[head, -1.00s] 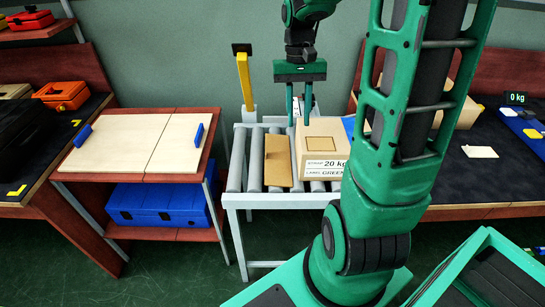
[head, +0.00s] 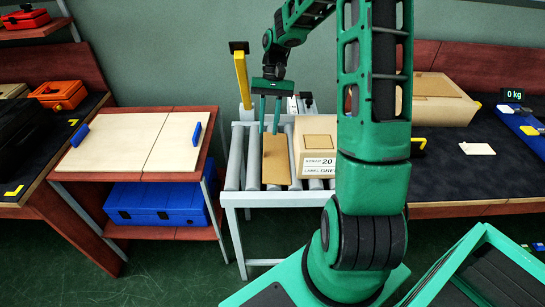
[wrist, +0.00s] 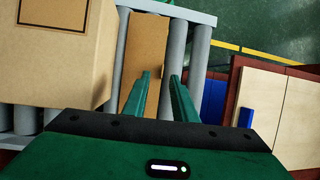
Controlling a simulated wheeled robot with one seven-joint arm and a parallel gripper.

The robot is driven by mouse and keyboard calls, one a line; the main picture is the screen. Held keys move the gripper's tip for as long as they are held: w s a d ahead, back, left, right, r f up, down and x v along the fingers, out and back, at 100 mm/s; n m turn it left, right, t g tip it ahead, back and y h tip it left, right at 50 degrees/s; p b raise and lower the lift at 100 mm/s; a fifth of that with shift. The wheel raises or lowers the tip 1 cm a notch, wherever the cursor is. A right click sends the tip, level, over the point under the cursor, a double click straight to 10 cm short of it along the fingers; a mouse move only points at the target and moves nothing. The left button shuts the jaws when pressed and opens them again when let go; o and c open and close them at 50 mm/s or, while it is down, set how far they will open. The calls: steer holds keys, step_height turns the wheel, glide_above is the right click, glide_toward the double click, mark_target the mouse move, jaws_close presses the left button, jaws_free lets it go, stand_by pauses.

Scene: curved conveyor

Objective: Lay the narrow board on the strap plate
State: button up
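A narrow brown board (head: 277,162) lies lengthwise on the conveyor rollers, left of a cardboard box. In the wrist view the board (wrist: 148,45) shows beyond my fingers. My gripper (head: 269,131) points down over the far end of the board; its fingers are apart with nothing between them. In the wrist view the gripper (wrist: 160,77) has its left fingertip over the board and its right one near the board's edge. I cannot tell whether the tips touch it. I cannot identify the strap plate with certainty; a small pale plate (head: 477,148) lies on the dark right bench.
A yellow post (head: 243,80) rises behind the conveyor (head: 233,170). A left table (head: 205,150) carries pale panels with blue handles. Another box (head: 440,100) stands on the right bench.

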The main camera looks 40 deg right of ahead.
mark_target(264, 144)
steer(key=shift+x, duration=1.05)
steer(key=f, duration=0.2)
steer(key=a+f, duration=0.1)
steer(key=f, duration=0.1)
steer(key=shift+a, duration=0.2)
steer(key=shift+s+a+f, duration=0.15)
steer(key=shift+f, duration=0.35)
jaws_close()
